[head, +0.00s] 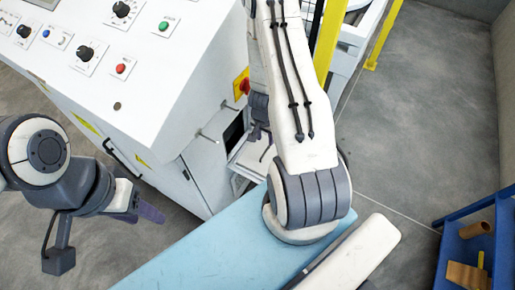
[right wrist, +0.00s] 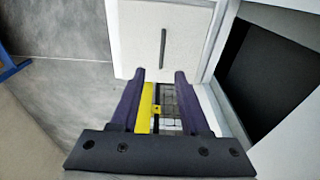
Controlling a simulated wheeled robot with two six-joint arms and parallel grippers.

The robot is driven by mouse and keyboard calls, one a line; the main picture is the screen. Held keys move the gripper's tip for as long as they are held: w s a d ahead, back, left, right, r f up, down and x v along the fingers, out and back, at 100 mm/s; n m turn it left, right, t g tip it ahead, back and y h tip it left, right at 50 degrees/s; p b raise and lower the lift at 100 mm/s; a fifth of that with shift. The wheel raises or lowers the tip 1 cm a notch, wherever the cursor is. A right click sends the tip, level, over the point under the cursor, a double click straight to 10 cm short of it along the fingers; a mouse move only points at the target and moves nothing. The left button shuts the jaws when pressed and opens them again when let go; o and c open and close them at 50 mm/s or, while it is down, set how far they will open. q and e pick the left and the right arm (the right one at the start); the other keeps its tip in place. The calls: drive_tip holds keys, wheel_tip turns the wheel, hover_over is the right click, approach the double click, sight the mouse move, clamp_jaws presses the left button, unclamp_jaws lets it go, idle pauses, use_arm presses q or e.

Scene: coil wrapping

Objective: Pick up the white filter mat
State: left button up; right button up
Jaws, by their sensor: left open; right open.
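In the right wrist view, a flat white panel with a thin dark upright slot or bar, which looks like the white filter mat (right wrist: 140,38), lies just beyond my fingertips. My right gripper (right wrist: 160,74) is open, its two purple fingers apart. A yellow strip and a dark grid show between them, and nothing is held. In the head view, a small whitish piece, perhaps the same mat (head: 248,158), shows beside my right forearm, partly hidden by it. My left gripper (head: 150,213) is at the left, with purple fingers, away from the mat.
A white control cabinet (head: 150,110) with knobs and buttons fills the upper left. A yellow post (head: 331,40) stands behind my right arm. A blue rack (head: 455,250) with a brown roll (head: 475,229) is at the right. Grey floor (head: 420,120) between is clear.

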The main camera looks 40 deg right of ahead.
drive_tip(key=b, duration=0.2)
hover_over(265, 152)
drive_tip(key=f, duration=0.4)
drive_tip(key=shift+w+a+f, duration=0.1)
drive_tip(key=shift+a+f, duration=0.15)
drive_tip(key=shift+f, duration=0.1)
drive_tip(key=f, duration=0.5)
drive_tip(key=shift+d+f, duration=0.2)
drive_tip(key=shift+f, duration=0.1)
clamp_jaws()
